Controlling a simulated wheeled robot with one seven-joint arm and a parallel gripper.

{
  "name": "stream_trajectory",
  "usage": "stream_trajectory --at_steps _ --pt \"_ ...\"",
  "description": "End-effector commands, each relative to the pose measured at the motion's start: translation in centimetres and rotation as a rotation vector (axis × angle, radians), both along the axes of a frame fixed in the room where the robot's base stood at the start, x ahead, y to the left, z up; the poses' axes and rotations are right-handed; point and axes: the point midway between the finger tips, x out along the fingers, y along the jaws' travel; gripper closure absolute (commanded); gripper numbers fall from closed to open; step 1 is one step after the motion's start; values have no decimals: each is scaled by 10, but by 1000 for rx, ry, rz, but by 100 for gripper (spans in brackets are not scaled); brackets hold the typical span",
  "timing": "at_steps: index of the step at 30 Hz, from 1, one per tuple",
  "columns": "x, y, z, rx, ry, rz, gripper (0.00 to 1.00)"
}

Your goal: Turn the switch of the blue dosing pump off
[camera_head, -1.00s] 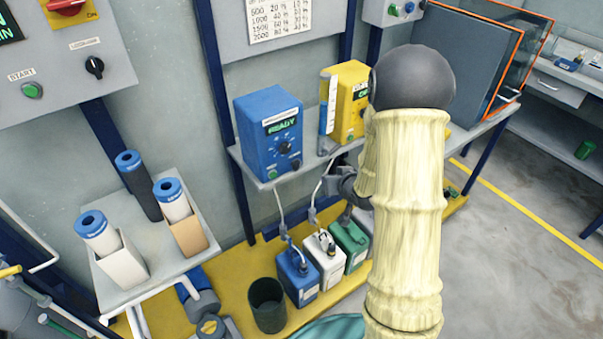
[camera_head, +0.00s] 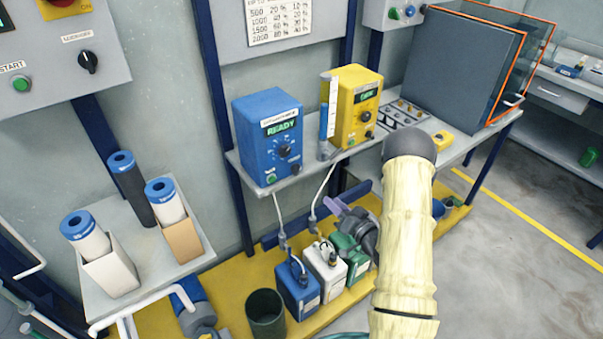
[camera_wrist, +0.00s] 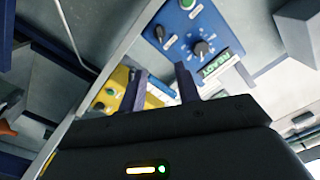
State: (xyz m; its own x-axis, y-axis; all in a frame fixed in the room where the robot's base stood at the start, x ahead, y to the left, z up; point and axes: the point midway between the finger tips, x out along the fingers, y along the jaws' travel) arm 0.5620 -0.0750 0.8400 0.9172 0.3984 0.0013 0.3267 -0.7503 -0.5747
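The blue dosing pump (camera_head: 250,140) stands on the grey shelf, with a lit READY display (camera_head: 281,129). Its front has a large round dial (camera_head: 285,149), a small black switch (camera_head: 295,169) and a green button (camera_head: 271,179). I cannot read the switch's setting. The wrist view shows the pump's panel (camera_wrist: 178,22) tilted, with the dial (camera_wrist: 201,48) and the black switch (camera_wrist: 159,33). My gripper (camera_head: 343,210) is below and right of the pump in the head view, above the canisters, partly hidden by my arm. Its fingers (camera_wrist: 161,70) are apart and empty, not touching the pump.
A yellow pump (camera_head: 352,110) stands right of the blue one, with a clear tube (camera_head: 328,105) between them. Hoses run down to blue, white (camera_head: 325,266) and green canisters. The shelf (camera_head: 240,165) edge lies between my gripper and the pumps. A dark bin (camera_head: 266,313) stands in front.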

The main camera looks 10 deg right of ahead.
Motion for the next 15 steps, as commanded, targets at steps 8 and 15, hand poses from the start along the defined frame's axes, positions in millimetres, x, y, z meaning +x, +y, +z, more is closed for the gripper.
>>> stream_trajectory --at_steps 8,15 --pt "17 8 1 -3 -1 4 67" --pt "54 25 2 -3 -2 3 67"
